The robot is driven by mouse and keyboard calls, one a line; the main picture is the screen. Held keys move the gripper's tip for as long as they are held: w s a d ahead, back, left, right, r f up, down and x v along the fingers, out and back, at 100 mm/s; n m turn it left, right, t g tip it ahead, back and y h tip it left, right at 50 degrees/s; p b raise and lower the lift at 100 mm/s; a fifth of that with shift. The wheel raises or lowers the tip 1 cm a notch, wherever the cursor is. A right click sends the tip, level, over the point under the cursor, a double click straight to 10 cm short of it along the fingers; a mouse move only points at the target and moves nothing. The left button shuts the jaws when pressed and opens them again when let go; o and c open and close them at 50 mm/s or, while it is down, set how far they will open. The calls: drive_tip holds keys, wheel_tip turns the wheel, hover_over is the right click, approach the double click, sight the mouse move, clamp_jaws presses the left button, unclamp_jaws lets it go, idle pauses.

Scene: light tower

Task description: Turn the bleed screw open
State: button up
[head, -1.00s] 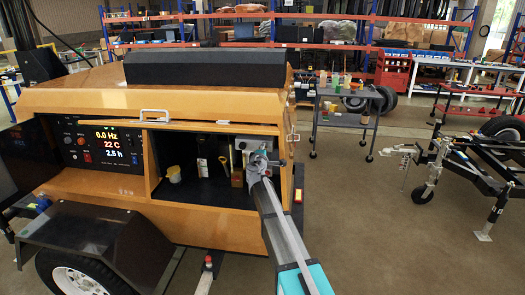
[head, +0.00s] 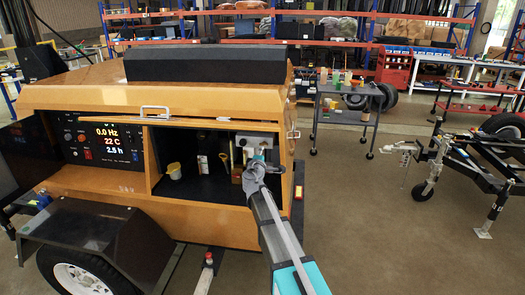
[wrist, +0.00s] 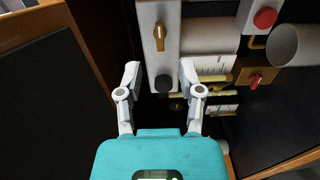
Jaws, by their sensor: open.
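In the wrist view, my gripper (wrist: 159,68) is open and empty, its two white fingers spread toward a grey upright block (wrist: 156,14). A round black knob (wrist: 164,84) on the block's lower end shows between the fingers, with a gap on both sides. A brass lever (wrist: 158,37) sits higher on the block. No label tells me which part is the bleed screw; the black knob may be it. In the head view, my gripper (head: 254,174) is at the right side of the open orange compartment, hiding parts behind it.
To the right in the wrist view are a grey cylinder (wrist: 209,36), a round red button (wrist: 265,18), a red knob on a brass block (wrist: 255,80) and an open pipe end (wrist: 288,45). A dark panel (wrist: 42,105) stands at left.

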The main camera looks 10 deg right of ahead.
drive_tip(key=shift+v, duration=2.7)
drive_tip(key=shift+d, duration=0.1)
drive_tip(key=s+d+f+m+g+h+p, duration=0.1)
drive_tip(key=s+d+f+m+g, duration=0.45)
drive_tip(key=s, duration=0.25)
drive_tip(key=s+d+f+m+g+h+p, duration=0.1)
drive_tip(key=s+d+f+m+g, duration=0.4)
drive_tip(key=s, duration=0.3)
drive_tip(key=s+a+f+m+g+y+p, duration=0.1)
drive_tip(key=s+a+f+m+g+y, duration=0.1)
drive_tip(key=s, duration=0.6)
drive_tip(key=s+a+f+m+g+y+p, duration=0.1)
drive_tip(key=s+a+g+y, duration=0.3)
drive_tip(key=s, duration=0.5)
drive_tip(key=shift+s+a+f+m+g+y, duration=0.25)
drive_tip(key=shift+a+f+m+g+y, duration=0.15)
drive_tip(key=shift+a+y, duration=0.4)
drive_tip(key=shift+d, duration=0.1)
